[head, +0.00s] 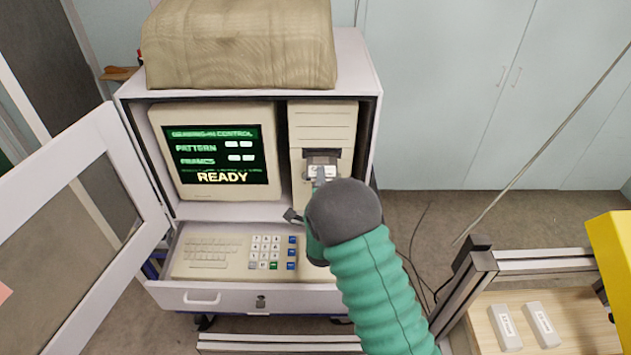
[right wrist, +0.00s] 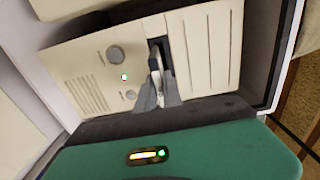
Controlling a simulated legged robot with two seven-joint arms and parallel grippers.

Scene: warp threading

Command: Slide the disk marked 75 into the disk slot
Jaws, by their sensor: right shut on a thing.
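The disk (head: 322,171) shows a pale label, too small to read, at the mouth of the dark disk slot (head: 321,154) in the beige computer tower (head: 322,120). My right gripper (head: 318,180) is shut on the disk's near edge, in front of the slot. In the right wrist view the grey fingertips (right wrist: 157,85) meet at the slot (right wrist: 160,48), and they hide most of the disk. How deep the disk sits in the slot cannot be told. My left gripper is out of view.
A monitor (head: 220,150) reading READY stands left of the tower in a white cabinet. A keyboard (head: 240,250) lies on the drawer below. The open cabinet door (head: 115,170) is at left. At lower right, two labelled pale blocks (head: 523,326) lie on a wooden board.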

